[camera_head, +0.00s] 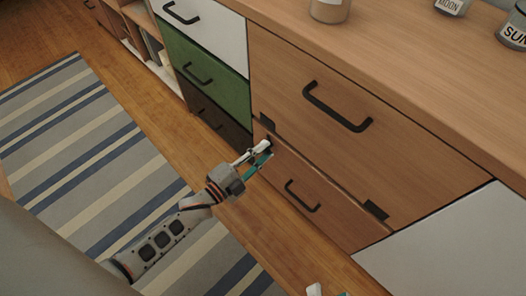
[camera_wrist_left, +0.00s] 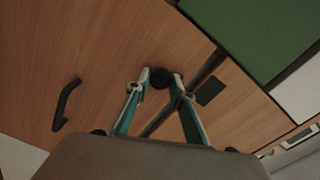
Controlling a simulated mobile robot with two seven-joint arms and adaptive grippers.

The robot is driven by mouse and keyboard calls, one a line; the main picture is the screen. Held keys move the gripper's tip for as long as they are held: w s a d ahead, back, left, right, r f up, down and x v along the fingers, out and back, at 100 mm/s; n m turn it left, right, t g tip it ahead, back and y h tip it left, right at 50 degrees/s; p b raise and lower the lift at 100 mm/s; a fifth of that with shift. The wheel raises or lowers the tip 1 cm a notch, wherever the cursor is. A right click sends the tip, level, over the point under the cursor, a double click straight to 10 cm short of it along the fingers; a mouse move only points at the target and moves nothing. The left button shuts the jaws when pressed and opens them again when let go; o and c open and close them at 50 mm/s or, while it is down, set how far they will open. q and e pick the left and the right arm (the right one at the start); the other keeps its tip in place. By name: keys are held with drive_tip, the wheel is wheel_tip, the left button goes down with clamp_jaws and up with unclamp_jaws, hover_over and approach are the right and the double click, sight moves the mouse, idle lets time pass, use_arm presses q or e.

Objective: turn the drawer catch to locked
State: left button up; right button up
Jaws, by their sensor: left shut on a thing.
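The drawer catch shows in the left wrist view as a small dark round knob (camera_wrist_left: 160,77) on the wood front. My left gripper (camera_head: 264,151) is shut on it at the upper left of the low wooden drawer (camera_head: 330,212). In the left wrist view its two white and teal fingertips (camera_wrist_left: 161,82) sit on either side of the knob. The fingers mostly hide the catch in the head view, and I cannot tell which way it is turned. Two tips of my right gripper (camera_head: 329,291) show apart at the bottom edge of the head view, mostly cut off.
A larger wooden drawer (camera_head: 380,135) with a black handle (camera_head: 337,107) is above. Dark plates (camera_head: 266,122) (camera_head: 376,210) sit at the seam between the drawers. White, green (camera_head: 208,82) and dark drawers stand left. Jars (camera_head: 330,8) stand on the top. A striped rug (camera_head: 90,140) covers the floor.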

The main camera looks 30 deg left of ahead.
use_arm(q)
drive_tip(key=shift+f+m+b, duration=0.15)
drive_tip(key=shift+m+b, duration=0.2)
drive_tip(key=shift+m, duration=0.85)
drive_tip(key=shift+m+b, duration=0.3)
drive_tip(key=shift+m, duration=0.8)
use_arm(e)
drive_tip(key=shift+a+m, duration=0.55)
drive_tip(key=shift+m, duration=0.45)
drive_tip(key=shift+r, duration=0.15)
use_arm(q)
drive_tip(key=o, duration=1.1)
drive_tip(key=shift+s, duration=0.1)
use_arm(e)
drive_tip(key=shift+a, duration=0.1)
use_arm(q)
drive_tip(key=v, duration=1.1)
drive_tip(key=shift+s+a, duration=0.15)
drive_tip(key=shift+s, duration=0.2)
